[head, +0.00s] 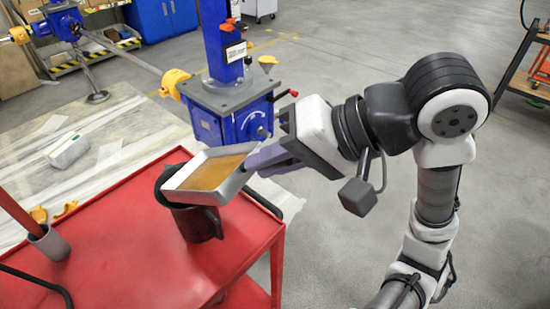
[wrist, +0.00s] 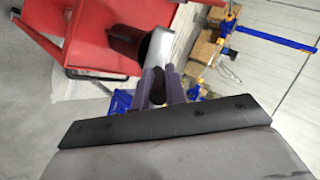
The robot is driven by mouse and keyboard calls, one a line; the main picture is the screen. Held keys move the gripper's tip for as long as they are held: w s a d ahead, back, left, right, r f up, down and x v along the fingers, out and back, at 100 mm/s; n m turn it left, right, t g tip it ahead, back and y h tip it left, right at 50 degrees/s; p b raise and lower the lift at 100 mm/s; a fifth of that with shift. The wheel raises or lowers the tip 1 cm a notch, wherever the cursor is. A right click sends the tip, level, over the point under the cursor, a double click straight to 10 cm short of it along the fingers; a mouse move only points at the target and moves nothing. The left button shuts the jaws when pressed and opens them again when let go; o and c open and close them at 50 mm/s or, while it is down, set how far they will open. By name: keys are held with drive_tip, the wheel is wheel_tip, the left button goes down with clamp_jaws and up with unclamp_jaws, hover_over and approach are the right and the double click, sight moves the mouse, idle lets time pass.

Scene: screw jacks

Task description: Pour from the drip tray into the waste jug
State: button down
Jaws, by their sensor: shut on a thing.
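The drip tray (head: 208,174) is a shallow silver metal tray with amber-brown liquid or residue on its floor. It is tilted, its left end lower, over the dark waste jug (head: 198,221), which stands on the red cart top. My gripper (head: 258,165) is shut on the tray's right end. The tray hides much of the jug's mouth, and I cannot tell whether liquid is flowing. In the wrist view the tray (wrist: 157,48) shows as a narrow silver strip beyond my gripper (wrist: 160,85), beside the dark jug (wrist: 127,42).
The red cart (head: 130,250) holds a grey cup (head: 50,243) at its left. A blue screw jack (head: 215,115) stands just behind the tray. A white box (head: 67,150) lies on sheeting behind the cart. The cart's front middle is mostly clear.

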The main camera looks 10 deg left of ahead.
drive_tip(key=w+a+r+g+h+p, duration=0.1)
drive_tip(key=w+a+r+h+p, duration=0.2)
drive_tip(key=a+r+h+p, duration=0.3)
drive_tip(key=a+r+p, duration=0.2)
drive_tip(key=a+p, duration=0.1)
drive_tip(key=p, duration=0.2)
drive_tip(key=shift+a+r+m+g+h, duration=0.25)
drive_tip(key=shift+a+m+g+h, duration=0.1)
drive_tip(key=shift+m+g+h, duration=0.05)
idle(2.9)
drive_tip(key=shift+w+a+r+h+p, duration=0.2)
drive_tip(key=shift+a+p, duration=0.2)
drive_tip(key=shift+p, duration=0.3)
drive_tip(key=shift+w+a+r+h+p, duration=0.1)
drive_tip(key=shift+a+h+p, duration=0.2)
drive_tip(key=shift+p, duration=0.35)
drive_tip(key=shift+w+a, duration=0.1)
drive_tip(key=shift+a, duration=0.15)
drive_tip(key=shift+w+a+r+g+h+p, duration=0.15)
drive_tip(key=shift+a+r+g+h+p, duration=0.1)
drive_tip(key=shift+a+p, duration=0.2)
drive_tip(key=shift+w+a+r+g+h+p, duration=0.15)
drive_tip(key=shift+a+h+p, duration=0.15)
drive_tip(key=shift+p, duration=0.25)
